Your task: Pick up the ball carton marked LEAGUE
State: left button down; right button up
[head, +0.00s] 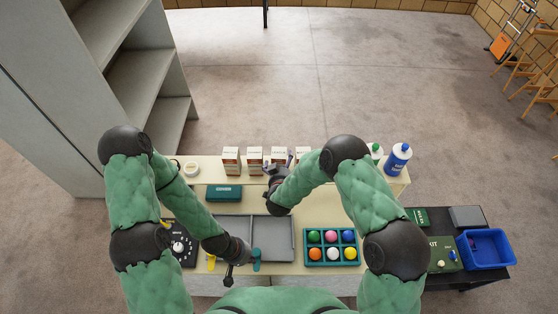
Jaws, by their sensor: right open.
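Several small white-and-brown ball cartons stand upright in a row at the back of the table: a far-left carton (231,161), a second carton (254,161), a third carton (279,153) and a right-hand carton (302,154). Their printed words are too small to read surely, so I cannot tell which says LEAGUE. My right gripper (281,165) is open, just in front of the third carton and partly hiding it and the right-hand one; I cannot tell whether it touches. My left gripper (228,279) is low at the table's front edge, away from the cartons; its jaws are unclear.
A grey tray (291,238) lies mid-table, beside a teal rack (308,261) of coloured balls. A teal box (224,193) lies behind it. A dark side table with a blue bin (487,249) is at right.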

jog(key=shift+x, duration=0.85)
jog(key=shift+s, duration=0.1)
jog(key=c, duration=1.6)
jog(key=shift+c, duration=0.2)
jog(key=shift+r, duration=0.15)
